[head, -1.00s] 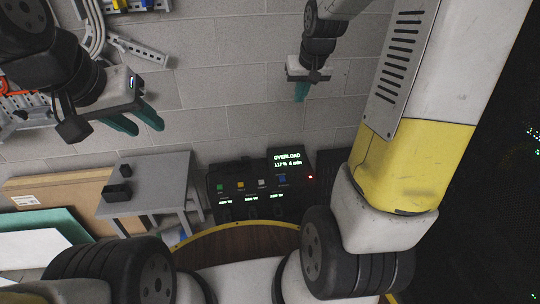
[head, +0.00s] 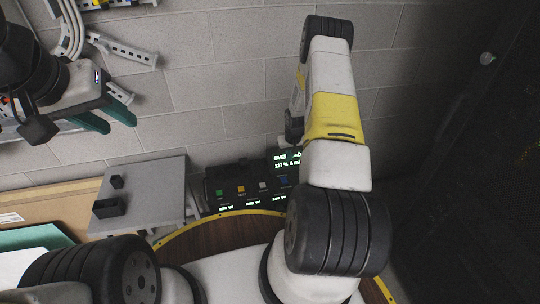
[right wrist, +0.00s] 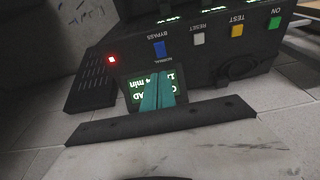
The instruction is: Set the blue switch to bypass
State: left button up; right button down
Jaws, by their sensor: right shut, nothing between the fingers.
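The blue switch (right wrist: 159,48) sits on the dark control panel, between the labels BYPASS and NORMAL, in the upside-down right wrist view. Which way it is set is hard to tell. In the head view the switch (head: 284,181) shows beside my right arm. My right gripper (right wrist: 158,78) is shut and empty; its teal fingertips are over the lit display, near the NORMAL label and apart from the switch as far as I can see. My arm hides this gripper in the head view. My left gripper (head: 121,126) is open and empty, in front of the wall.
The panel also has a white RESET button (right wrist: 198,39), a yellow TEST button (right wrist: 237,31), a green ON button (right wrist: 274,23) and a lit red lamp (right wrist: 112,59). The display (head: 284,158) is partly covered. A grey table (head: 150,185) stands left of the panel.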

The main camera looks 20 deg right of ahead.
aim_at(285, 182)
jog(key=shift+a+f, duration=0.15)
jog(key=shift+f, duration=1.35)
jog(key=shift+f, duration=0.1)
jog(key=x, duration=0.8)
jog(key=s+x, duration=0.1)
jog(key=x, duration=0.3)
jog(key=shift+f, duration=0.35)
jog(key=shift+s+f, duration=0.1)
jog(key=shift+f, duration=0.5)
jog(key=shift+s+a+f+t, duration=0.1)
jog(key=shift+f+t, duration=0.2)
jog(key=shift+r, duration=0.1)
jog(key=shift+w+r, duration=0.3)
jog(key=shift+w, duration=0.45)
